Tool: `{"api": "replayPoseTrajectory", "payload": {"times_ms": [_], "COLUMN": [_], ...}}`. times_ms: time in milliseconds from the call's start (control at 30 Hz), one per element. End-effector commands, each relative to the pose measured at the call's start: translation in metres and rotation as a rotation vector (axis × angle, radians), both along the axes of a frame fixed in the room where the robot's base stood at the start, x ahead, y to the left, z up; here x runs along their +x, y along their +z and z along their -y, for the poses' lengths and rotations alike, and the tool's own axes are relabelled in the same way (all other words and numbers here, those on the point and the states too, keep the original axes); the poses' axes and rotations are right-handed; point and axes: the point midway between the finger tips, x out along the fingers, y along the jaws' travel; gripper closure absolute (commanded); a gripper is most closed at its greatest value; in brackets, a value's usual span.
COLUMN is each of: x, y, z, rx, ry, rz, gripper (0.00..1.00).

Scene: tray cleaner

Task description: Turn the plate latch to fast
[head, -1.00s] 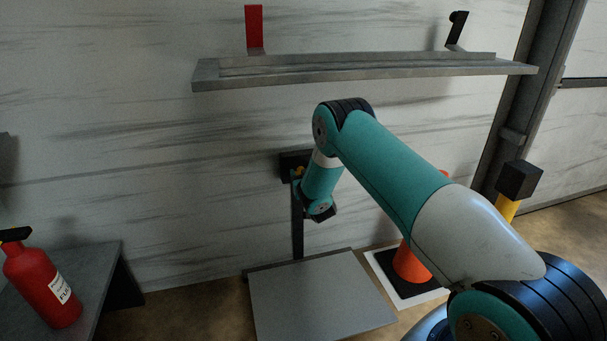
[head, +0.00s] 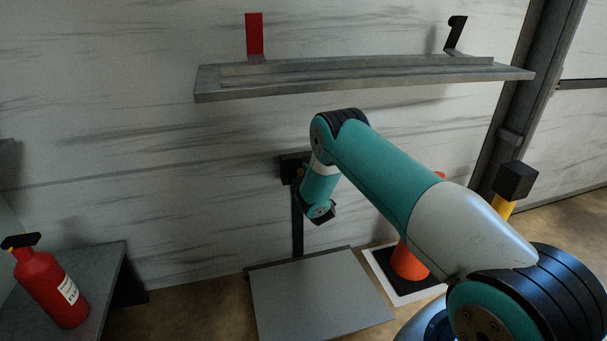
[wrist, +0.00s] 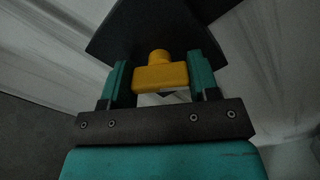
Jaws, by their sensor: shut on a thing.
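The plate latch is a yellow bar with a round boss (wrist: 160,77), set against a dark block (wrist: 158,30) in the wrist view. My gripper (wrist: 157,84) has one teal finger at each end of the bar and is shut on it. The bar lies nearly level across the wrist picture. In the head view the black block (head: 288,167) is on the wall at the top of a dark post (head: 297,225). Only a speck of yellow shows there, and my wrist hides most of the latch and my fingers. A flat grey plate (head: 318,295) sits at the post's foot.
A grey wall shelf (head: 350,84) with a red bracket (head: 254,35) and a black bracket (head: 455,35) is above my arm. An orange cone (head: 409,262) stands right of the plate. A red extinguisher (head: 50,287) stands on a dark bench (head: 100,265) at left.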

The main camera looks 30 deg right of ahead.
Motion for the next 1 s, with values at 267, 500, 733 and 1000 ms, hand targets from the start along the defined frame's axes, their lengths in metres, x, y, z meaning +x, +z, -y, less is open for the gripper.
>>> {"api": "replayPoseTrajectory", "payload": {"times_ms": [267,500,733,1000], "x": [-0.0004,-0.0006,-0.0005,-0.0004], "y": [0.0008,0.0,-0.0001,-0.0004], "z": [0.0008,0.0007,0.0006,0.0005], "rx": [-0.243,-0.414,-0.517,-0.565], "ry": [-0.002,-0.001,-0.001,-0.001], "rz": [-0.071,-0.121,-0.149,-0.163], "gripper": [0.68,0.68,0.68,0.68]}}
